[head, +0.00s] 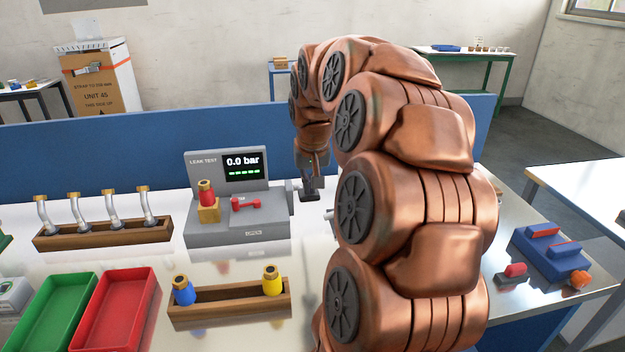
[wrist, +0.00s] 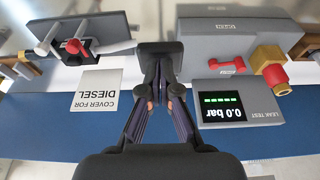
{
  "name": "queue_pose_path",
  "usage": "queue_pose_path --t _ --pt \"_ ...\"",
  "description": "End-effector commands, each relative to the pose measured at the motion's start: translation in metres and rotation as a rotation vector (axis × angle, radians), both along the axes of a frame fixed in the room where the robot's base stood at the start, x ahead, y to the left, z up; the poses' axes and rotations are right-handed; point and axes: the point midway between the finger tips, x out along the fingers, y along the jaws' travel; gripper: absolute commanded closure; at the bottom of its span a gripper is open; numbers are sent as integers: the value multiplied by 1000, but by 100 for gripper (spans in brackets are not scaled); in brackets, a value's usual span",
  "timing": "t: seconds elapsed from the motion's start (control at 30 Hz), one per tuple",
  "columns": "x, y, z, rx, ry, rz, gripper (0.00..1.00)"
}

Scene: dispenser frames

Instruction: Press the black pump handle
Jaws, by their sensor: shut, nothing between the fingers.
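The black pump handle (wrist: 160,48) is a dark block beside the grey leak tester (wrist: 238,42); it also shows in the head view (head: 311,195), partly hidden by my arm. My gripper (wrist: 161,76) is shut and empty, its fingertips at the handle's near edge; I cannot tell whether they touch it. In the head view my gripper (head: 312,168) points down just above the handle. The tester also shows in the head view (head: 238,230). Its screen (head: 243,166) reads 0.0 bar with several green bars. A brass fitting with a red part (head: 207,200) stands on it.
A red-knobbed metal fitting (wrist: 74,46) and a "COVER FOR DIESEL" plate (wrist: 97,91) lie left of the handle in the wrist view. Wooden racks (head: 230,312), a green tray (head: 50,310) and a red tray (head: 112,312) stand in front. A blue panel (head: 130,150) runs behind.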

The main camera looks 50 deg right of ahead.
Motion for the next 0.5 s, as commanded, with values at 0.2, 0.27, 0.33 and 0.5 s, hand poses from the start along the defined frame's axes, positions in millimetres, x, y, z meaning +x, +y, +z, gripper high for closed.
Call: queue_pose_path --t 0.2,0.27,0.33,0.5 --pt "-1 1 -3 -3 -4 0 100" --pt "-3 2 -8 -8 -11 0 100" --pt "-5 3 -13 -18 -24 0 100" --pt "-10 7 -25 -51 -69 0 100"
